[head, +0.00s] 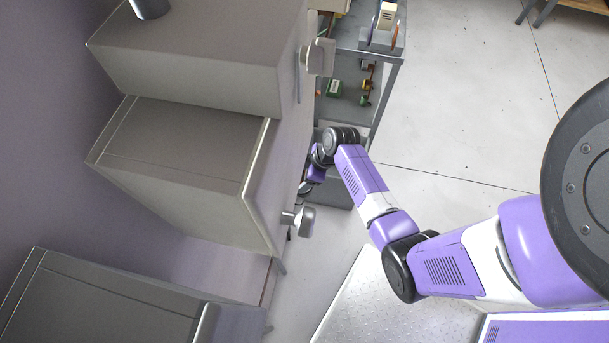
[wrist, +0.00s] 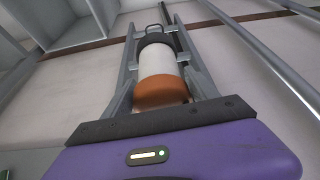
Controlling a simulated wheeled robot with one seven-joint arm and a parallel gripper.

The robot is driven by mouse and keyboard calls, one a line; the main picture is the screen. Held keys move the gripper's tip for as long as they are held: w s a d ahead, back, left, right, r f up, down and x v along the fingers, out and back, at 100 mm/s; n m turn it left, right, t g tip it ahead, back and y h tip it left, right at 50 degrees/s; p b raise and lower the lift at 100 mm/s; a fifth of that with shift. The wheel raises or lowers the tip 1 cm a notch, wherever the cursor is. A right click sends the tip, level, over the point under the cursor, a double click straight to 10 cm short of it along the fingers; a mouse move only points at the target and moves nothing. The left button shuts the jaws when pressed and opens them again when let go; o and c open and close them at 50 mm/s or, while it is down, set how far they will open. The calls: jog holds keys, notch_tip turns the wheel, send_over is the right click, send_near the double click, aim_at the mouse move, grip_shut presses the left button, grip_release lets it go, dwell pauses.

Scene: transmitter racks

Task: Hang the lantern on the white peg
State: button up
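The lantern (wrist: 158,66) shows in the wrist view. It has a white middle, an orange-brown end near my palm, and a dark far end with a thin wire handle. My gripper (wrist: 160,38) has one grey finger along each side of it, and the fingers appear closed against it. In the head view my forearm reaches down beside the grey cabinets, and the gripper and lantern are mostly hidden there. A pale knob-like fitting (head: 305,220) juts from the middle cabinet's front, and a greyer one (head: 319,57) from the upper cabinet. I cannot tell whether either is the white peg.
Grey cabinets (head: 190,75) fill the left of the head view, close beside my forearm. A grey shelf rack (head: 345,105) with small items stands beyond. Open pale floor (head: 465,95) lies to the right. Metal rails (wrist: 270,60) cross the wrist view's right side.

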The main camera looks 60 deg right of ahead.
jog(key=o, duration=0.4)
jog(key=shift+w+a+f, duration=0.2)
jog(key=shift+a+f, duration=0.05)
jog(key=shift+a, duration=0.05)
jog(key=shift+c, duration=0.2)
jog(key=v, duration=0.8)
jog(key=shift+s+d+r+p, duration=0.15)
jog(key=shift+s+d+p, duration=0.05)
jog(key=shift+d+p, duration=0.1)
jog(key=shift+s, duration=0.1)
